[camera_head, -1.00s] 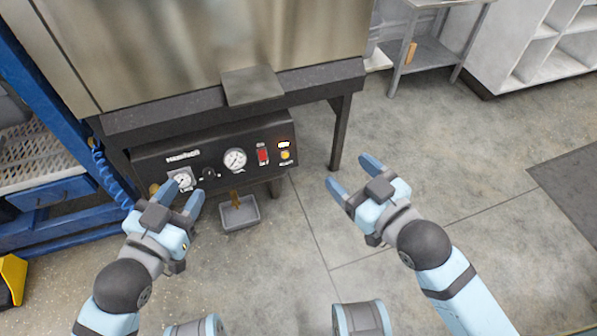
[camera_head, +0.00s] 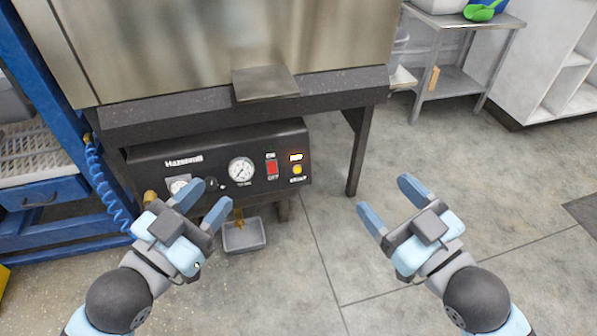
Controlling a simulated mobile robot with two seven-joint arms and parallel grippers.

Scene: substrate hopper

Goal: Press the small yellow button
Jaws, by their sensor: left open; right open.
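My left gripper (camera_head: 203,203) is open and empty in front of the panel's left part, hiding some of a gauge and a knob. My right gripper (camera_head: 384,202) is open and empty, to the right of the panel and apart from the button, over the floor in the picture.
The steel hopper (camera_head: 210,40) with a dark frame is above the panel. A grey tray (camera_head: 243,236) is on the floor below. A blue rack (camera_head: 60,120) with a coiled hose stands left. A steel table (camera_head: 455,80) stands at the back right. Floor at the right is clear.

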